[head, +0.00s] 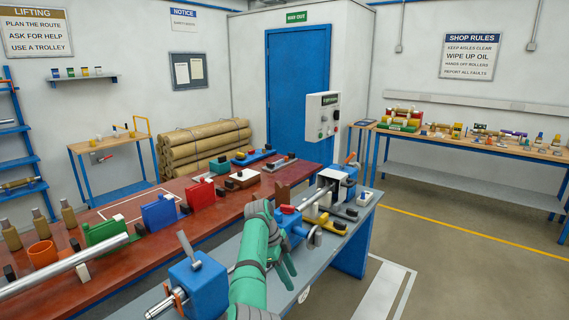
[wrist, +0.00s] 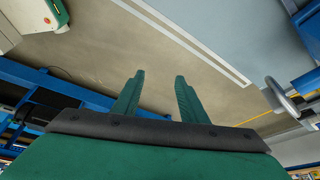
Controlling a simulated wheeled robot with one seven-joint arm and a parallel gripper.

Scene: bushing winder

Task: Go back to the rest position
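My gripper (head: 286,262) is at the end of my green arm in the middle of the head view, beside the blue winder machine on the grey bench. In the wrist view my gripper (wrist: 157,95) has its two green fingers apart with nothing between them, and the floor shows beyond. The blue winder housing (head: 292,222) with a handwheel (head: 314,237) stands just behind my gripper. A blue block with a lever (head: 198,277) stands at the left on the same bench. My arm hides part of the bench between them.
A red-brown table (head: 140,262) with coloured holders, bottles and an orange cup (head: 42,254) runs along the left. A control box (head: 322,115) stands up behind the winder. Another bench (head: 480,146) holds parts at the back right. The floor (head: 450,260) at the right is clear.

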